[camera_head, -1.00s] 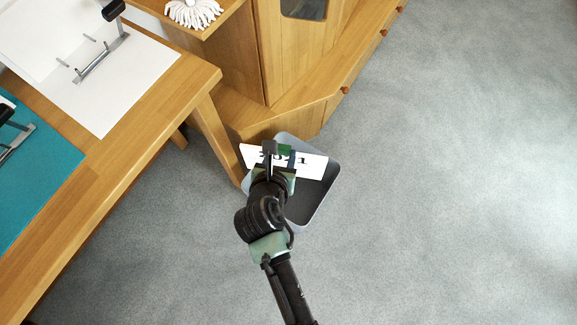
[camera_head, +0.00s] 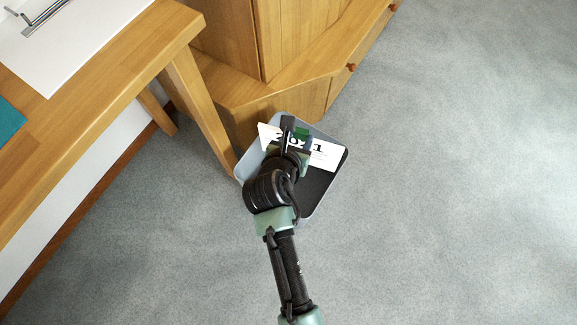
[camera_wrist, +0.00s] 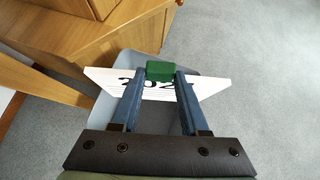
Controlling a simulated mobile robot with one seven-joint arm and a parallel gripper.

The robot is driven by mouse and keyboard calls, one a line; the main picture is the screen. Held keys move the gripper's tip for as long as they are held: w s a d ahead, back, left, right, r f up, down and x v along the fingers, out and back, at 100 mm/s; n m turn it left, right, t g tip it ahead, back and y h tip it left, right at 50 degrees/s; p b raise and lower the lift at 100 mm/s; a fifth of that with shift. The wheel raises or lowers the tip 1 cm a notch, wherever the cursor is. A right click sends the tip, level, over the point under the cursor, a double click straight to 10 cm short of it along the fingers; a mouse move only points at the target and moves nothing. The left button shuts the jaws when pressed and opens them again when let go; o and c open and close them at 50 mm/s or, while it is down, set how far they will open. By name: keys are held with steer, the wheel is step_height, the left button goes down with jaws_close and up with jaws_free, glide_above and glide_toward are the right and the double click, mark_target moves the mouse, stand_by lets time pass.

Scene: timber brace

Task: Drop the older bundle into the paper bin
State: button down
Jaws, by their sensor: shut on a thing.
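A white paper bundle (camera_head: 325,155) with black printed digits is in my gripper (camera_head: 291,132). The digits are partly hidden; in the head view the last one reads 1. In the wrist view the bundle (camera_wrist: 210,88) lies across the fingers, and my gripper (camera_wrist: 160,76) is shut on it at a green block or clip (camera_wrist: 160,70). The grey bin (camera_head: 340,172) with a dark inside stands on the floor. The bundle is over the bin's opening; its height above the rim is hard to tell. My arm hides part of the bin.
A wooden desk (camera_head: 110,75) with a white sheet or open folder (camera_head: 65,50) is at the left. A wooden cabinet (camera_head: 290,85) stands just behind the bin. The grey carpet (camera_head: 460,190) to the right is clear.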

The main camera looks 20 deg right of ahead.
mark_target(300, 143)
steer(key=shift+f+b, duration=2.1)
steer(key=shift+b, duration=0.55)
steer(key=shift+c, duration=1.7)
jaws_free()
steer(key=p+v, duration=0.7)
steer(key=v, duration=0.6)
